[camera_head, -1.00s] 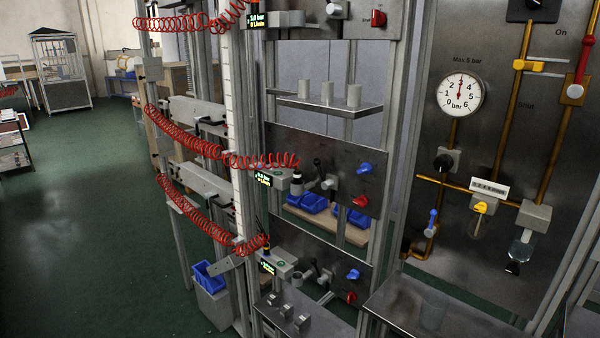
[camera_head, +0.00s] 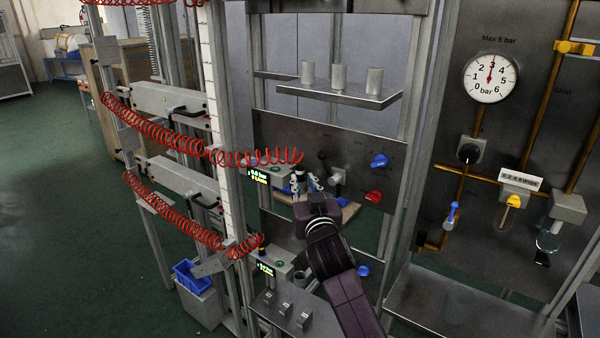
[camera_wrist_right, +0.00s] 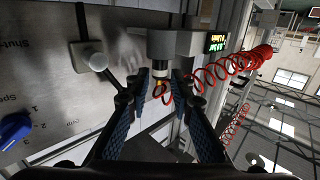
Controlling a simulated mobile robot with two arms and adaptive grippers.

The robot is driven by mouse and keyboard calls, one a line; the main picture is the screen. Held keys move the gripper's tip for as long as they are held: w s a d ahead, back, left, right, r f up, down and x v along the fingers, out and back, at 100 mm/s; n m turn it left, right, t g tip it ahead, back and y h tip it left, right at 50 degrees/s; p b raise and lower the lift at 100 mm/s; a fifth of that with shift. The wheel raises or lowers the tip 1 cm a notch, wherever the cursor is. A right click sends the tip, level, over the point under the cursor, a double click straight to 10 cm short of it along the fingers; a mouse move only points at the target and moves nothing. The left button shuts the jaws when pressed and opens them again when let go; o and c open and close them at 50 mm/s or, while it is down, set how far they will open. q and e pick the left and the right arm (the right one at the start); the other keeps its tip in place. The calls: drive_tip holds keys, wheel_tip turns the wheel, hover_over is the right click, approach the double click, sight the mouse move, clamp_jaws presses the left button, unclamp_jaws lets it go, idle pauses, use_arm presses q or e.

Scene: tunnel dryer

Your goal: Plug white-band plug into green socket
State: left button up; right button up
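My right gripper (camera_head: 304,180) is at the upper valve panel, at the end of the upper red coiled hose. In the right wrist view its two blue-padded fingers (camera_wrist_right: 160,96) are apart. Between them, with gaps on both sides, is a small plug with a pale band (camera_wrist_right: 160,71) and an orange-yellow part, under a grey cylindrical fitting (camera_wrist_right: 160,46). In the head view the gripper mostly hides this plug. A green-marked spot (camera_head: 278,262) shows on the lower grey block; whether it is the green socket I cannot tell. My left gripper is not in view.
Red coiled hoses (camera_head: 160,130) hang at the left. The upper panel has a blue knob (camera_head: 379,161) and a red knob (camera_head: 374,196); a dark lever (camera_wrist_right: 115,78) stands close to my fingers. A shelf (camera_head: 330,94) with three grey cylinders is above. Open floor lies left.

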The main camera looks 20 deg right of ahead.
sight(301, 175)
drive_tip(key=shift+w+d, duration=0.1)
drive_tip(key=shift+w, duration=0.3)
drive_tip(key=w+p, duration=0.1)
drive_tip(key=w, duration=0.1)
drive_tip(key=w+p, duration=0.1)
drive_tip(key=w, duration=0.1)
drive_tip(key=shift+d+f, duration=0.2)
drive_tip(key=shift+w+d+f, duration=0.1)
drive_tip(key=shift+w, duration=0.35)
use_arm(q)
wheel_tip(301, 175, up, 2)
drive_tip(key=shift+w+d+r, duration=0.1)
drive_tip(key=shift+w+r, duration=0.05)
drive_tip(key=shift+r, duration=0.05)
use_arm(e)
drive_tip(key=shift+w, duration=0.1)
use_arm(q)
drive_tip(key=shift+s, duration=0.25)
use_arm(e)
clamp_jaws()
